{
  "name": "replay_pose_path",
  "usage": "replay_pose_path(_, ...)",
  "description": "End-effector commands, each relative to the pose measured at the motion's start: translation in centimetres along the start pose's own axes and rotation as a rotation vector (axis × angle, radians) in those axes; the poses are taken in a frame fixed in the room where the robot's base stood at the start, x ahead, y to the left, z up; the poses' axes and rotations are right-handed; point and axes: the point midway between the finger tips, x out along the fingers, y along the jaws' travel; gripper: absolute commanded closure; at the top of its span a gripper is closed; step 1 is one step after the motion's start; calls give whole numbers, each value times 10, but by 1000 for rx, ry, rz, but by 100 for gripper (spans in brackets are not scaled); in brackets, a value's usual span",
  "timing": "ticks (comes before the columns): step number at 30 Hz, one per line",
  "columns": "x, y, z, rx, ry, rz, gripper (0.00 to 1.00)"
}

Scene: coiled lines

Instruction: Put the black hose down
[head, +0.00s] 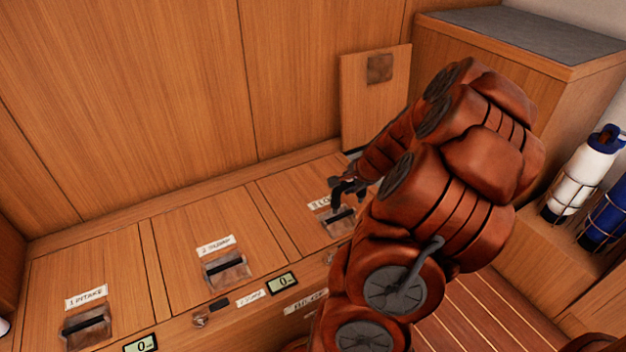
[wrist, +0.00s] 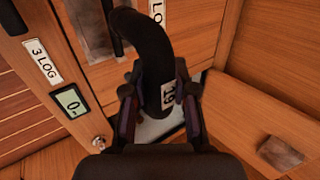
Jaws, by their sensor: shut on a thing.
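In the wrist view my gripper (wrist: 158,98) is shut on the black hose (wrist: 146,42), with a finger on either side of it. The hose bends over toward the upper left and carries a white tag (wrist: 168,96) with dark digits. In the head view my gripper (head: 346,190) is small and partly hidden by my arm, near the hatch labelled 3 LOG. Behind the hose in the wrist view is a pale grey surface (wrist: 150,130); I cannot tell whether the hose touches it.
Hatches marked 1 INTAKE (head: 50,285) and 2 (head: 190,275) lie shut along the wooden bench. A wooden lid (head: 372,100) stands open against the back wall. A tall cabinet (head: 500,60) and bottles in wire holders (head: 583,175) are at the right.

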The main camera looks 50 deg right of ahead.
Motion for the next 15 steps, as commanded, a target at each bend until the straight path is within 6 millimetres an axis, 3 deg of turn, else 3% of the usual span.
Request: replay_pose_path(15, 70, -80, 16, -6, -1, 0, 100)
